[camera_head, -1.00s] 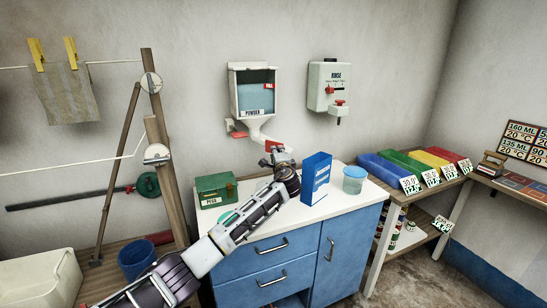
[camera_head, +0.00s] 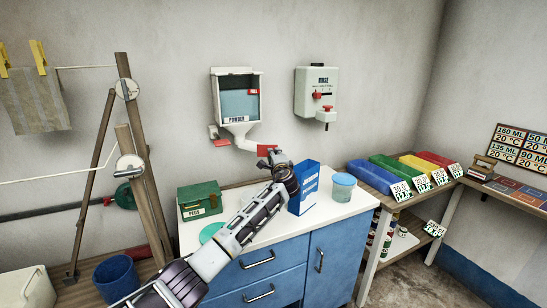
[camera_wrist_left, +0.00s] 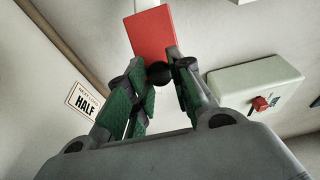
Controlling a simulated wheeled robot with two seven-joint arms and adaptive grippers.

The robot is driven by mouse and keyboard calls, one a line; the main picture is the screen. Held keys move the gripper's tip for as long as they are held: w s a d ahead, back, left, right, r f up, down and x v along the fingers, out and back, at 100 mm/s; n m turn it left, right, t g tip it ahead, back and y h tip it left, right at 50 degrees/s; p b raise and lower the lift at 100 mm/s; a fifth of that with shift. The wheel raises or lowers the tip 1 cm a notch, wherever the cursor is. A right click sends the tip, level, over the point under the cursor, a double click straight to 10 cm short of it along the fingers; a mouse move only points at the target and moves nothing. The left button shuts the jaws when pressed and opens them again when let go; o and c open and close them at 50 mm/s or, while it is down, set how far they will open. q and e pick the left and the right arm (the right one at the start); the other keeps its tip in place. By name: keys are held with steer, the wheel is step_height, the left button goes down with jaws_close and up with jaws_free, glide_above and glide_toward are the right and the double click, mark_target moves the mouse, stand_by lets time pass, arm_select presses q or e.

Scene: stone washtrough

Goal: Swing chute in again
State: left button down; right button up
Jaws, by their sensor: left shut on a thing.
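The powder dispenser (camera_head: 237,97) hangs on the wall, a white box with a blue window. Its white chute (camera_head: 247,143) runs from the funnel below to the right and ends by a red tab (camera_head: 266,150). My left gripper (camera_head: 276,158) is at this tab. In the left wrist view, a red plate (camera_wrist_left: 152,35) and a dark ball (camera_wrist_left: 158,74) sit between the green-padded fingers (camera_wrist_left: 158,80), which are closed on the part there. The exact contact is partly hidden. My right gripper is not in view.
The rinse dispenser (camera_head: 316,92) hangs to the right of the powder dispenser. Below on the white counter (camera_head: 240,228) stand a green peg box (camera_head: 199,199), a blue carton (camera_head: 304,188) and a tub (camera_head: 343,187). Wooden posts (camera_head: 132,165) stand left.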

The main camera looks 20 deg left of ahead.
arm_select(q)
steer(key=c, duration=1.7)
jaws_free()
steer(key=shift+d+f+h, duration=0.1)
steer(key=shift+d+h, duration=0.2)
steer(key=shift+d, duration=0.25)
steer(key=o, duration=0.5)
steer(key=shift+w+d, duration=0.15)
steer(key=shift+d, duration=0.15)
steer(key=shift+c, duration=0.2)
steer(key=v, duration=1.2)
steer(key=shift+a, duration=0.2)
steer(key=shift+f, duration=0.15)
